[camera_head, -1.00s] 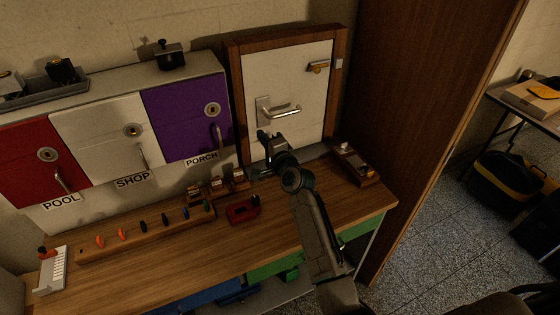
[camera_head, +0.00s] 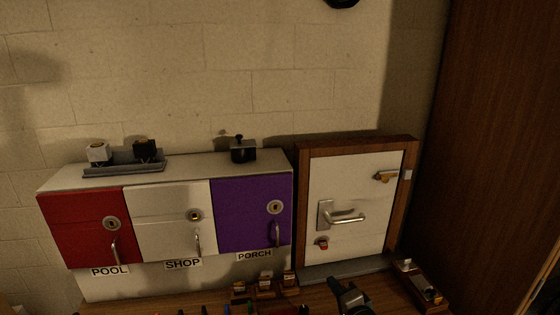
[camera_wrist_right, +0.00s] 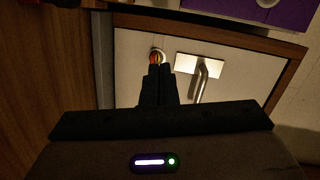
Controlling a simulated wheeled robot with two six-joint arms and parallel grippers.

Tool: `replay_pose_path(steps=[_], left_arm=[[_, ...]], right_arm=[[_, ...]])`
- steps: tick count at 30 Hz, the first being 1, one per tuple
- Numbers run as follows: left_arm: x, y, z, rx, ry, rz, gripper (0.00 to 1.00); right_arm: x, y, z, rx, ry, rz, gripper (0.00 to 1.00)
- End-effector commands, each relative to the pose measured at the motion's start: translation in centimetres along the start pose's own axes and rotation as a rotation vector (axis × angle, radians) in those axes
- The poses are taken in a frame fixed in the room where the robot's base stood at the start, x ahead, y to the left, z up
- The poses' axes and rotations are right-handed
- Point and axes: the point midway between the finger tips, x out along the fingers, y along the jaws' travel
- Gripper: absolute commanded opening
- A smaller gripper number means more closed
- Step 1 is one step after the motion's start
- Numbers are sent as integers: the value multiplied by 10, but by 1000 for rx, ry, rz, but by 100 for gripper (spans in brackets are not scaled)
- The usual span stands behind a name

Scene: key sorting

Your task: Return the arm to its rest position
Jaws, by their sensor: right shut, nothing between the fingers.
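My right gripper (camera_head: 346,288) shows at the bottom edge of the head view, below and in front of the small white door (camera_head: 331,184). In the right wrist view my fingers (camera_wrist_right: 158,76) are shut and empty. A small red key head (camera_head: 322,243) sits at the door's lock below the lever handle (camera_head: 347,217). In the right wrist view the key head (camera_wrist_right: 155,58) looks orange-red, in a round lock just beyond my fingertips. I cannot tell the exact gap between them. Most of my right arm is cut off below the head view. My left gripper is not in view.
Red, white and purple cabinet doors (camera_head: 250,225) stand left of the small door. A small block holder (camera_head: 420,284) sits on the bench at right. A tall brown panel (camera_head: 490,130) bounds the right side. The wall above the cabinets is clear.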

Motion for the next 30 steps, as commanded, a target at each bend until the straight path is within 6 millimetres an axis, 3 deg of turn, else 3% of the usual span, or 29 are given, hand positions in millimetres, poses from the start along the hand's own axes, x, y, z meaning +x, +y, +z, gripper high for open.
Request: replay_pose_path(steps=[3,6,12,19,26,30], left_arm=[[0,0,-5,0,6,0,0],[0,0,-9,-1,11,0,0],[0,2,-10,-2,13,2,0],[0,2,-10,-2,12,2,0],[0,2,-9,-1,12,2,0],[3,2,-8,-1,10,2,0]], right_arm=[[-62,58,15,-292,-102,224,0],[-121,99,24,-540,-221,413,0],[-209,139,28,-833,-419,650,0],[-280,157,27,-1017,-596,816,0],[-341,162,24,-1148,-759,944,0],[-329,191,25,-1144,-772,954,0]])
